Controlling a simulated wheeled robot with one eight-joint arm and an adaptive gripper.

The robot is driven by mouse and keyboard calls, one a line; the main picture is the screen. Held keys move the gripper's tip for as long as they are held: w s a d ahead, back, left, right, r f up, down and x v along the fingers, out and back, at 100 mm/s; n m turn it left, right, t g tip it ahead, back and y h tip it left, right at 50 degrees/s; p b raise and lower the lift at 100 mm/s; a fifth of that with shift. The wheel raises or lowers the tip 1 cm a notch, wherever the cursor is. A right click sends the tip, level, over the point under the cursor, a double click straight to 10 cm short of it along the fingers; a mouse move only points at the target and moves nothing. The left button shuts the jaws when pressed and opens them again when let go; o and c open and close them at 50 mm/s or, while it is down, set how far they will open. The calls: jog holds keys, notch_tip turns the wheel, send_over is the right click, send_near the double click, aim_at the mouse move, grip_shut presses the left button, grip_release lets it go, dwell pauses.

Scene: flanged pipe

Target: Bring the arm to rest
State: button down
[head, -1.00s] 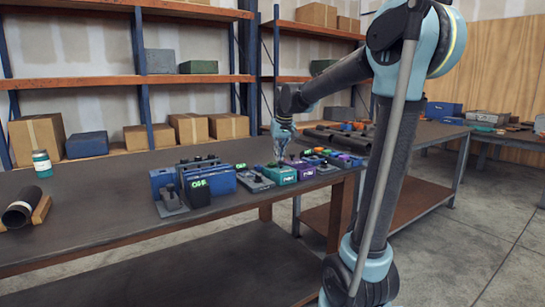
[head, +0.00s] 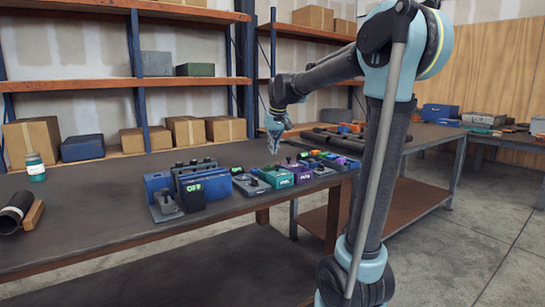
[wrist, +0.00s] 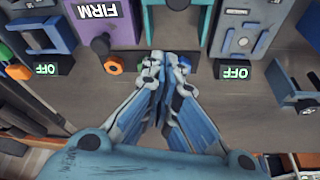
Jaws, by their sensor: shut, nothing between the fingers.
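A blue unit (head: 200,183) with an OFF display stands left of the gripper. Dark pipes (head: 335,140) lie behind. Shelves with cartons stand at the back.

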jog(key=a+v, duration=0.1)
jog(key=v, duration=0.5)
jog(key=s+d+f+m, duration=0.1)
jog(key=s+d+f, duration=0.5)
jog(key=s, duration=0.2)
jog(key=s+d+f+m, duration=0.1)
jog(key=s+d+f, duration=0.55)
jog(key=s, duration=0.25)
jog(key=s+d+f, duration=0.3)
jog(key=s+f, duration=0.5)
jog(key=s+d+f+m+g+h, duration=0.1)
jog(key=s+d+f, duration=0.2)
jog(key=s+f, duration=0.6)
jog(key=shift+m, duration=0.3)
jog(key=shift+d, duration=0.15)
